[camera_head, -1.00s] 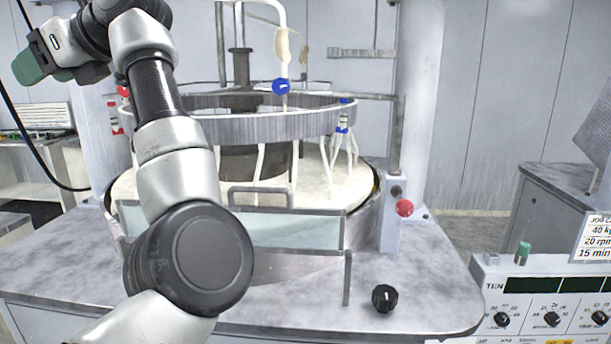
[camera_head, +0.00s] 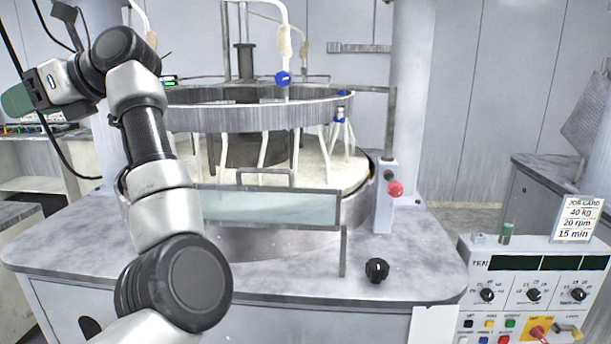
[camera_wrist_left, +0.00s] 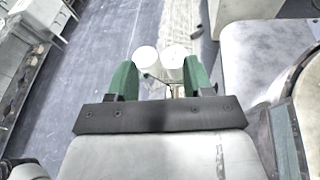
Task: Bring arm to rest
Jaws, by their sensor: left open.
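My left arm rises from the bottom of the head view and bends to the left. Its gripper (camera_head: 17,99) is at the left edge of that view, raised and pointing left, away from the polishing machine. In the left wrist view the gripper (camera_wrist_left: 160,80) has its two green fingers spread apart. Two white round shapes show between and beyond the fingers; I cannot tell what they are or how far off. No object is seen gripped. My right gripper is in neither view.
The polishing machine's metal ring (camera_head: 262,116) and clear front guard (camera_head: 268,207) stand right of my arm. A black knob (camera_head: 377,270) is on the grey worktop (camera_head: 420,240). A control panel (camera_head: 535,290) with a job card (camera_head: 577,218) is at lower right. Open floor (camera_wrist_left: 95,75) shows in the wrist view.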

